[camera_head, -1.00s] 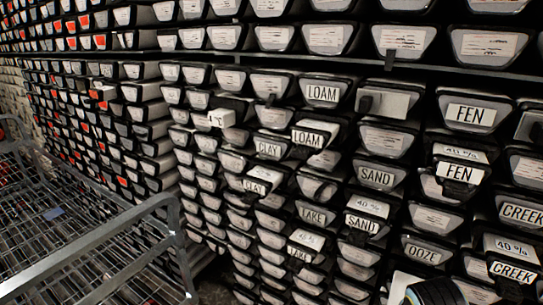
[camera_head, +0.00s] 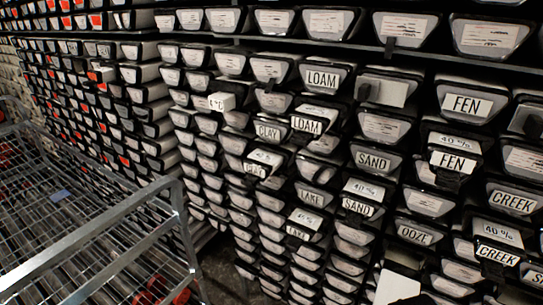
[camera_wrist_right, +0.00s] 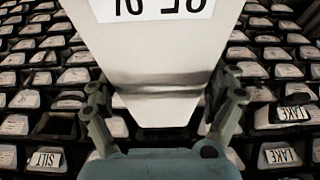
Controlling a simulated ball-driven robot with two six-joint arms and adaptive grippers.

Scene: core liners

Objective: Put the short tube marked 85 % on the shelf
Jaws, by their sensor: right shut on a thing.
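A white tube (camera_wrist_right: 155,60) fills the upper middle of the right wrist view. Its upside-down label (camera_wrist_right: 165,8) is cut by the top edge; it seems to read 85 %. My right gripper (camera_wrist_right: 160,95) is shut on this tube, one finger on each side. A white end (camera_head: 397,286) at the bottom edge of the head view seems to be the same tube, in front of the rack. The rack (camera_head: 300,46) holds rows of dark-rimmed trays with pale ends. My left gripper is not in view.
Named trays include LOAM (camera_head: 322,77), FEN (camera_head: 466,104), SAND (camera_head: 373,160), OOZE (camera_head: 415,234) and CREEK (camera_head: 512,202). Several short pieces jut out, some marked 40 % (camera_head: 459,141). A grey wire cart (camera_head: 110,228) stands at the left, close to the rack.

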